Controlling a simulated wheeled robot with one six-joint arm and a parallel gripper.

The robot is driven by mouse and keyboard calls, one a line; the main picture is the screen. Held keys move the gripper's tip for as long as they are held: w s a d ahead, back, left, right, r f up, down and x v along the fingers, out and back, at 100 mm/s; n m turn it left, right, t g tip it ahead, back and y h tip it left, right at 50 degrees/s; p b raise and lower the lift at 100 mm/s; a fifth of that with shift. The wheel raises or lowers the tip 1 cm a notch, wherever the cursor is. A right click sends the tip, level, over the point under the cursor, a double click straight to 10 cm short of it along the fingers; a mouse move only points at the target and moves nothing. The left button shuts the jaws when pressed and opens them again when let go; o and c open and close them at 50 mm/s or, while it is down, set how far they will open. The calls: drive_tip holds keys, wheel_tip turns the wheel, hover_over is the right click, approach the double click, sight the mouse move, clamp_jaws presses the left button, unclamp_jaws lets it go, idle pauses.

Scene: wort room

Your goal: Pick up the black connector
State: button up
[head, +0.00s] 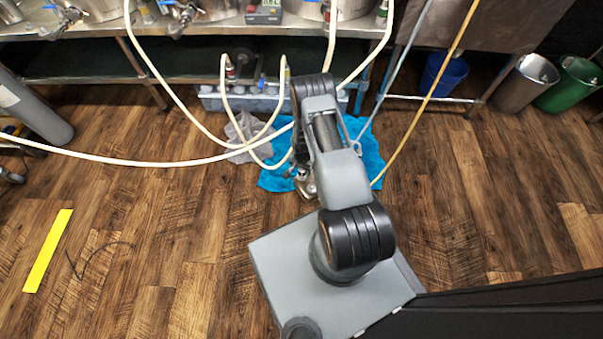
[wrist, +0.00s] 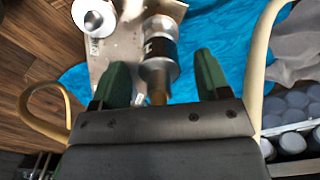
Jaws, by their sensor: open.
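In the wrist view, what looks like the black connector (wrist: 160,31) is a short silver fitting with a black band. It lies between the two dark green fingers of my gripper (wrist: 160,63), with visible space on both sides. The fingers are spread and hold nothing. The fitting sits at a metal plate or bracket (wrist: 120,42), over a blue cloth. A brownish piece shows at the fitting's near end. In the head view my arm hides most of this spot, and I cannot make out the connector there.
A blue cloth (head: 370,150) lies on the wood floor. Cream hoses (head: 190,118) loop close to the arm. A grey cloth (head: 246,138) and a bottle crate (head: 212,101) are beside it. A steel bench (head: 100,30) stands behind.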

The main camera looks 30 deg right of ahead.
drive_tip(key=shift+f, duration=0.1)
drive_tip(key=shift+c, duration=0.3)
drive_tip(key=c, duration=1)
drive_tip(key=shift+c, duration=0.2)
drive_tip(key=shift+r+p, duration=0.55)
drive_tip(key=shift+r, duration=0.1)
wheel_tip(320, 180, up, 2)
drive_tip(key=shift+w+r+p, duration=0.1)
drive_tip(key=shift+r+p, duration=0.15)
drive_tip(key=shift+p, duration=0.5)
drive_tip(key=s+d+r+p, duration=0.5)
drive_tip(key=s+d+r, duration=0.4)
drive_tip(key=s, duration=0.1)
drive_tip(key=shift+d, duration=0.4)
drive_tip(key=shift+s+r, duration=0.1)
